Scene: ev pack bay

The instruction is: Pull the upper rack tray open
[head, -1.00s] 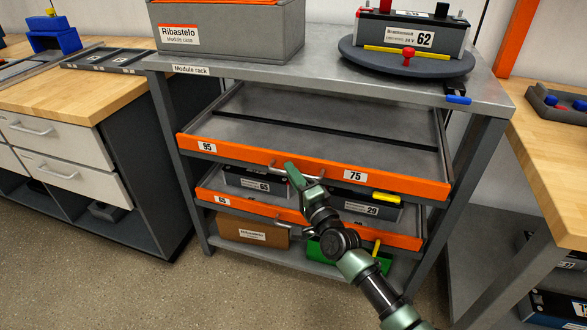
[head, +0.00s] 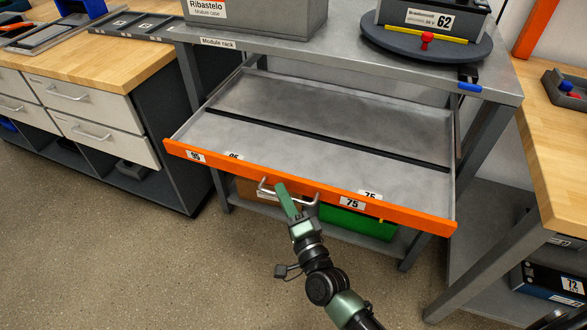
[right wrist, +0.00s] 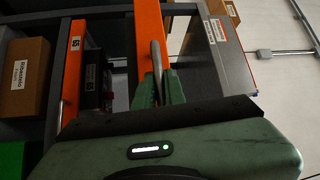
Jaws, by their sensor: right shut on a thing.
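The upper rack tray (head: 355,120) is grey and empty, with a dark bar across it and an orange front labelled 95 and 75. It stands well out from the module rack (head: 345,52) in the head view. My right gripper (head: 287,196) is shut on the tray's metal handle (head: 312,199) at the middle of the orange front. In the right wrist view the gripper (right wrist: 158,88) has its green fingers around the handle, next to the orange front (right wrist: 148,45). My left gripper is not in view.
The lower tray's orange front (right wrist: 75,60) stays further in, below the upper one. A green bin (head: 358,222) and a brown box (right wrist: 22,75) sit low in the rack. Workbenches flank the rack; the floor (head: 130,255) in front is clear.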

